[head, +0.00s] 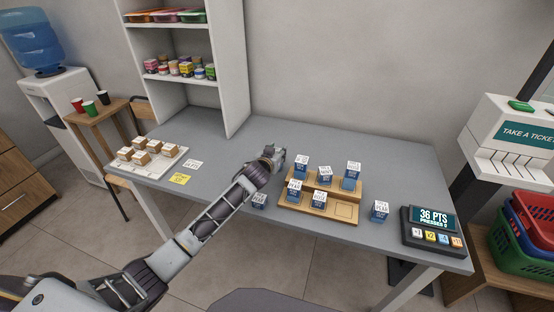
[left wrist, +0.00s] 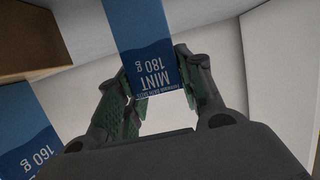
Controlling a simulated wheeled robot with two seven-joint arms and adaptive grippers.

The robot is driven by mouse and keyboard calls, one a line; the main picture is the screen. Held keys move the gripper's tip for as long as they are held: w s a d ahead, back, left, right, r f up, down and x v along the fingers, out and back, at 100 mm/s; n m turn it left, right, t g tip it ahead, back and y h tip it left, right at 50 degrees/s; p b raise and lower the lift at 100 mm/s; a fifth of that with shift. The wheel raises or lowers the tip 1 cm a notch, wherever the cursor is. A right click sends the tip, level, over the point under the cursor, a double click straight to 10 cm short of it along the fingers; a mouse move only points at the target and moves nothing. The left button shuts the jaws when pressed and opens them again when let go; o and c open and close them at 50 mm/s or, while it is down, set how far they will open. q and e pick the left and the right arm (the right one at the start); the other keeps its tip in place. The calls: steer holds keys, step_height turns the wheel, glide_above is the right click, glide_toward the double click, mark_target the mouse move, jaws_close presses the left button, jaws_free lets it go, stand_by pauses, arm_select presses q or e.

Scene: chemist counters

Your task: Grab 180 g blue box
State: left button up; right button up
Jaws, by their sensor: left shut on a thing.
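The blue and white box marked MINT 180 g (left wrist: 150,50) is between the fingers of my left gripper (left wrist: 155,85) in the left wrist view. The fingers, with green pads, are shut on its sides. In the head view my left gripper (head: 272,156) is above the grey table, just left of the wooden stepped stand (head: 317,207). The held box cannot be made out there. A blue box marked 160 g (left wrist: 22,138) shows at the lower left of the left wrist view, apart from the fingers. My right gripper is not in view.
Several blue boxes with white tops stand on the stand, such as one at its back right (head: 351,175). One box (head: 380,211) stands right of it, another (head: 259,200) left. A points display (head: 433,229) and a white tray (head: 150,170) occupy the table (head: 395,160) ends.

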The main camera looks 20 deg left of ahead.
arm_select(q)
steer(key=shift+r, duration=0.1)
steer(key=shift+r, duration=0.45)
step_height(320, 180, up, 8)
steer(key=shift+f+p, duration=0.15)
steer(key=shift+p, duration=0.3)
steer(key=shift+r, duration=0.65)
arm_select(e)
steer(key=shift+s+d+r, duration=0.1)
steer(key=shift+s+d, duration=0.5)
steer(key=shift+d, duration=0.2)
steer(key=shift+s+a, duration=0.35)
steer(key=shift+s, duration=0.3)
